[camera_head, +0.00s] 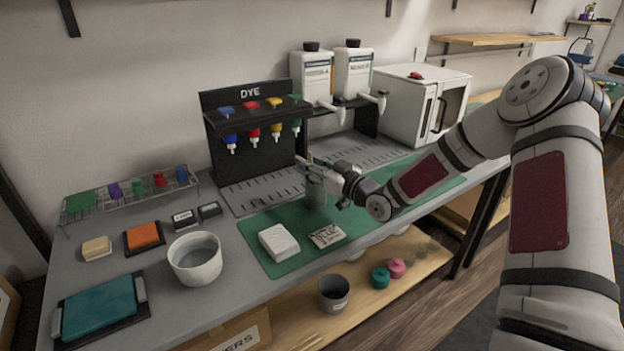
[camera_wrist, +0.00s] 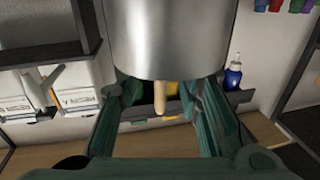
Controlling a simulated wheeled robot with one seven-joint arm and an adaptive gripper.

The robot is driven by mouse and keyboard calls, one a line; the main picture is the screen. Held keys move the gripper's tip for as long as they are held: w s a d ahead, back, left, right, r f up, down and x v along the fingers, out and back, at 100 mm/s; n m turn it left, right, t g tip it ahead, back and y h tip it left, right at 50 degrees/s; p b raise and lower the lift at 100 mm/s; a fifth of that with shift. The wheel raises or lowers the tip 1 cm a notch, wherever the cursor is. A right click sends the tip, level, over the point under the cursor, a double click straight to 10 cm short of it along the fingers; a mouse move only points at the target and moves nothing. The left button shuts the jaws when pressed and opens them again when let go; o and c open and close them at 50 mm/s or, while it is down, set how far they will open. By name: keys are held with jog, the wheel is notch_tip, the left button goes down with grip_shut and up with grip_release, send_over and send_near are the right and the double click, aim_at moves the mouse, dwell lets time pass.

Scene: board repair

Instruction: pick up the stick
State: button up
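A thin light wooden stick (camera_wrist: 160,98) shows in the wrist view, its end sticking out past the rim of a metal cup (camera_wrist: 160,40). The wrist picture appears upside down, so the cup fills its top. The cup also shows in the head view (camera_head: 316,196), standing on the green mat (camera_head: 262,238) below my gripper (camera_head: 312,172). My gripper's green fingers (camera_wrist: 160,105) are apart, one on each side of the stick, with gaps between. The cup hides the stick's lower part. I cannot tell how far the fingertips are from the stick in depth.
The black dye rack (camera_head: 250,168) stands just behind my gripper, with a blue dye bottle (camera_wrist: 233,73) in the wrist view. A white block (camera_head: 279,242) and a patterned block (camera_head: 327,236) lie on the mat. A white bowl (camera_head: 195,259) stands to the left.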

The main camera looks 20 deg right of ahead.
grip_shut()
jog(key=shift+r, duration=0.1)
